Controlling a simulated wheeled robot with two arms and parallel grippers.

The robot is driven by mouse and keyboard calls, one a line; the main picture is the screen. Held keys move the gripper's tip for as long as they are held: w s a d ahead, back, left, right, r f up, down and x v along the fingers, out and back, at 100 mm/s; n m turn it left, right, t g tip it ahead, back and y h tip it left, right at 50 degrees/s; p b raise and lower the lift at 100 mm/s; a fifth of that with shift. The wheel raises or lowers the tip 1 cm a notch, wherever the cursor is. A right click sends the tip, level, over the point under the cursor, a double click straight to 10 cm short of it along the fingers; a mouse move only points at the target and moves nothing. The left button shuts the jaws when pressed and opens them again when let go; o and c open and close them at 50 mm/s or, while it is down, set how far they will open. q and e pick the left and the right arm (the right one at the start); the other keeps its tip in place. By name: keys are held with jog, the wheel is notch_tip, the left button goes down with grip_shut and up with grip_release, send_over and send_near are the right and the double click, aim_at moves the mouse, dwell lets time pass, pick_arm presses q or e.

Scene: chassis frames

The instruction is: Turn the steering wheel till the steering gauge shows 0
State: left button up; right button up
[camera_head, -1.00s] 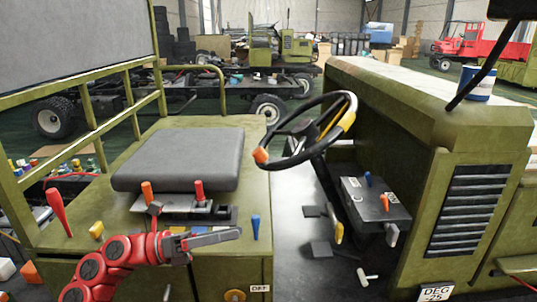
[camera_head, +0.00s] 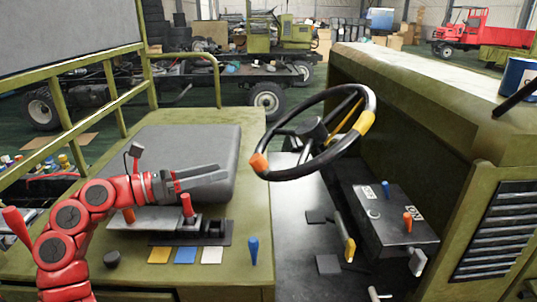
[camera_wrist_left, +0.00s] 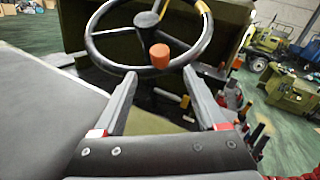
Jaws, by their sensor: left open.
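The black steering wheel (camera_head: 313,128) has an orange knob (camera_head: 259,163) on its near-left rim and a yellow band (camera_head: 365,123) on its right side. The wheel (camera_wrist_left: 150,20) and its orange knob (camera_wrist_left: 160,56) also show ahead of the fingers in the left wrist view. My left gripper (camera_head: 226,178) is open and empty over the grey seat, left of the knob and apart from it. In the left wrist view its two fingers (camera_wrist_left: 160,85) point toward the wheel with the knob between them, farther off. The steering gauge is not in view now. My right gripper is not in view.
The grey seat (camera_head: 180,150) lies under my left gripper. A blue lever (camera_head: 253,250) and a red lever (camera_head: 187,207) stand near the seat's front. A dark console (camera_head: 390,230) with small levers sits below the wheel. The green hood (camera_head: 430,100) is at right.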

aim_at(269, 169)
pick_arm(q)
jog(key=p+x, duration=0.3)
jog(key=x, duration=0.9)
jog(key=shift+w+d+r, duration=0.15)
jog(key=shift+d, duration=0.25)
jog(key=shift+w+d+p, duration=0.3)
jog(key=shift+d+p, duration=0.05)
jog(key=shift+d, duration=0.2)
grip_shut()
